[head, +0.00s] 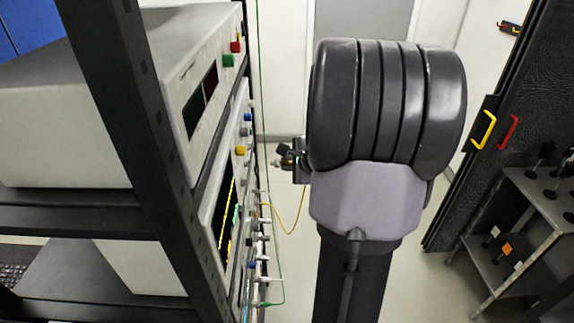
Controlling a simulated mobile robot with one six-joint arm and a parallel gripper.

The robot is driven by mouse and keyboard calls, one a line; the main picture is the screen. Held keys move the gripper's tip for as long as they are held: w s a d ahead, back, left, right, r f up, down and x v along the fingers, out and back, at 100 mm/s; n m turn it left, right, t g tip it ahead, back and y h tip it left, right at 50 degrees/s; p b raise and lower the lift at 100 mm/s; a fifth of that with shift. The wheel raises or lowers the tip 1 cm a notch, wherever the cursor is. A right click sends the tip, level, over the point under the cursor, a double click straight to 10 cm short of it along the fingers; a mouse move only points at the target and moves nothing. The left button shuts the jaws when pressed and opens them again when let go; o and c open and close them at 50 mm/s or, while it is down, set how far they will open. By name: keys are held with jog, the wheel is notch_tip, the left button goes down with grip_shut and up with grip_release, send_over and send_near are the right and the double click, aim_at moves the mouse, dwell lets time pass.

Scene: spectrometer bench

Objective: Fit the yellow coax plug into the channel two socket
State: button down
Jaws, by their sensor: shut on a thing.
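My gripper (286,158) is small in the head view, just left of my large dark arm, which hides part of it. It is shut on a small plug end (277,163) that points left toward the instrument rack. A yellow cable (299,215) hangs in a loop from the rack front up toward my gripper, so the held end looks like the yellow coax plug. A clear gap separates it from the panel. The lower instrument's front panel (238,240) is seen very obliquely. Its sockets are too small to tell which is channel two.
A dark rack post (125,110) crosses the left side. An upper instrument (185,95) stands above the lower one. A green cable (262,100) hangs along the rack front and other plugs stick out lower down. A shelf cart (530,225) stands at right. The floor between is clear.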

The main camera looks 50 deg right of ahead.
jog(key=shift+f, duration=0.15)
jog(key=shift+w+a+b, duration=0.15)
jog(key=shift+w+b, duration=0.1)
jog(key=shift+b, duration=0.2)
jog(key=shift+w+a+b, duration=0.4)
jog(key=shift+w+a, duration=0.25)
jog(key=shift+w, duration=0.2)
jog(key=shift+w+a+b, duration=0.35)
jog(key=shift+w+a, duration=0.3)
jog(key=shift+w, duration=0.2)
jog(key=shift+w+a, duration=0.25)
jog(key=shift+w+a+b, duration=0.35)
jog(key=shift+w+a, duration=0.1)
jog(key=shift+w, duration=0.15)
jog(key=c, duration=1.3)
grip_release()
jog(key=shift+w+a, duration=0.1)
jog(key=shift+c, duration=0.2)
